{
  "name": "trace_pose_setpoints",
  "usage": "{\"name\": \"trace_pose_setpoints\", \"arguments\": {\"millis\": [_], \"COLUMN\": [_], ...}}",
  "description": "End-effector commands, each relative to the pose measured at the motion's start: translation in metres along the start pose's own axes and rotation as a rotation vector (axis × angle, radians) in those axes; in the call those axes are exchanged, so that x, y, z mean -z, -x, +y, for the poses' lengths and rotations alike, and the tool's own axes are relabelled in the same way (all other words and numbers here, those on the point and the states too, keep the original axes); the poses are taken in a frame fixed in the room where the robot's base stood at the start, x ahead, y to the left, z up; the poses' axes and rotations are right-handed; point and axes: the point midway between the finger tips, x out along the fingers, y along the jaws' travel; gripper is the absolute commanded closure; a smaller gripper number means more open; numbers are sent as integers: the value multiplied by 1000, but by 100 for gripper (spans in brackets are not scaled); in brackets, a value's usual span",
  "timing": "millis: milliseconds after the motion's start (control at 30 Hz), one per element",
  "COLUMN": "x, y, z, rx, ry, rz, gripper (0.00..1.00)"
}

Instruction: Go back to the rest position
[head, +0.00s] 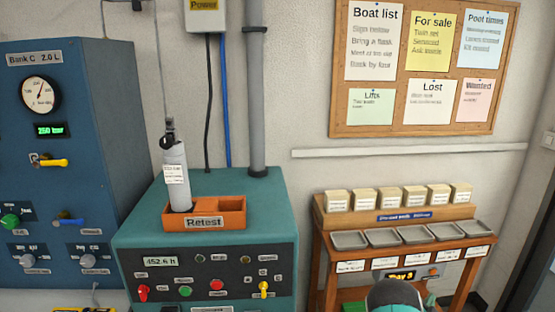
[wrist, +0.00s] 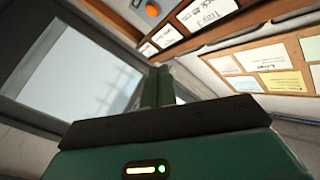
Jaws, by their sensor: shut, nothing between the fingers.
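My gripper (wrist: 158,84) shows in the wrist view beyond a dark bar and a green housing with a small lit indicator. Its green fingers are together and hold nothing. The wrist view is tilted and takes in a bright window pane on the left and the noticeboard at the upper right. In the head view, a grey and teal rounded part of my arm shows at the bottom edge, in front of the wooden bench. The fingers are not visible in the head view.
A grey cylinder (head: 177,178) stands in the orange Retest tray (head: 233,212) on the teal test bench (head: 262,191). A blue panel (head: 95,120) stands left. The wooden bench (head: 398,217) at right holds several grey trays. A noticeboard (head: 340,118) hangs above.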

Motion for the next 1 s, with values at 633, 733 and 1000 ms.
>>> {"name": "trace_pose_setpoints", "arguments": {"millis": [633, 733, 1000], "x": [79, 94, 134], "y": [71, 99, 195], "z": [-197, -226, -287], "rx": [-90, -73, 10], "ry": [61, 94, 221], "rz": [-452, -540, -772], "gripper": [100, 100, 100]}}
